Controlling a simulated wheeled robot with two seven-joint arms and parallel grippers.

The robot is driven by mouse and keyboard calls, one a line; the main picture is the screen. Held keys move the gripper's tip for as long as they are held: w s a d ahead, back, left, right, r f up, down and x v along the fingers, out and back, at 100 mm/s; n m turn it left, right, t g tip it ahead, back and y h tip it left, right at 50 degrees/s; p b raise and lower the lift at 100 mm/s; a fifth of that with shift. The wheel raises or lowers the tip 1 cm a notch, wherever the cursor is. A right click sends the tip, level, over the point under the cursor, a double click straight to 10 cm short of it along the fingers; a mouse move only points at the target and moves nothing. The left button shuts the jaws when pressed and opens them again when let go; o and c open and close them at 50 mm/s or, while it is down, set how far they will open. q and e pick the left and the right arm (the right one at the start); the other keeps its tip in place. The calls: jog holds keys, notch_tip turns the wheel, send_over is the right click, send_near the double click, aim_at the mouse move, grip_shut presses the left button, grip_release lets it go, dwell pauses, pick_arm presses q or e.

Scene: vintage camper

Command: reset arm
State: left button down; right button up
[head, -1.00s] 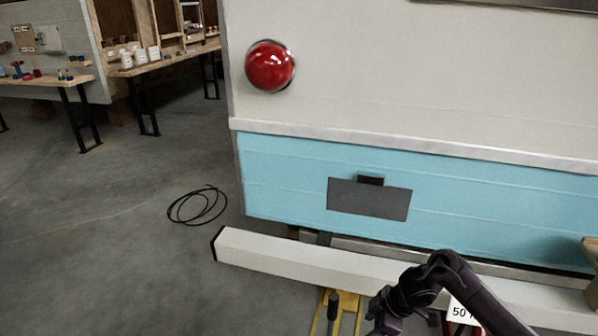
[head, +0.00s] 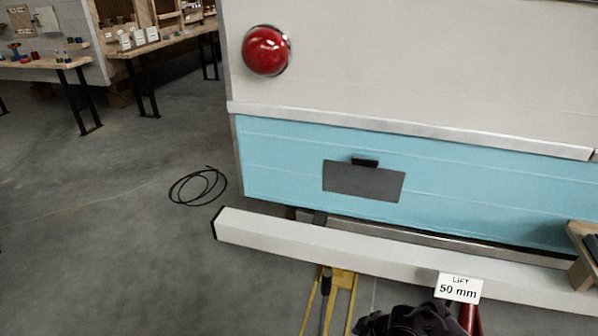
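My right arm shows at the bottom edge of the head view as a dark, folded shape, low in front of the bumper. Its fingertips cannot be made out. My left gripper and arm are out of view. The camper (head: 420,60) fills the right side, cream above and light blue below, with a round red lamp (head: 266,50) and a dark grey plate (head: 363,181).
A long white bumper (head: 330,245) runs along the camper's lower edge. A yellow jack (head: 341,285) and a red post with a "LIFT 50 mm" sign (head: 458,288) stand there. A black cable coil (head: 198,186) lies on open floor. Workbenches (head: 150,50) stand behind, and a wooden stand (head: 583,255) at right.

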jog(key=s+d+f+m+h+p, duration=0.25)
jog(key=s+f+m, duration=0.25)
jog(key=s+f, duration=0.85)
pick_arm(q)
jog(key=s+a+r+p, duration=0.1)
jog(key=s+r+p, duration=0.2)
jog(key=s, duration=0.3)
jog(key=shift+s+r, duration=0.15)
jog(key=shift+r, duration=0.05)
pick_arm(e)
jog(key=s+d+f+m+h, duration=0.1)
jog(key=s, duration=0.8)
jog(key=s+d+f+m+g+h, duration=0.1)
jog(key=s+d+f, duration=0.1)
jog(key=s, duration=0.7)
jog(key=s+d+f+m+h, duration=0.1)
jog(key=s+d+f, duration=0.1)
jog(key=s, duration=0.7)
jog(key=shift+d+g, duration=0.25)
jog(key=shift+g, duration=0.05)
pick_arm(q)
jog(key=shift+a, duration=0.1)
pick_arm(e)
jog(key=shift+c, duration=0.2)
jog(key=shift+c, duration=1.3)
jog(key=shift+s, duration=0.2)
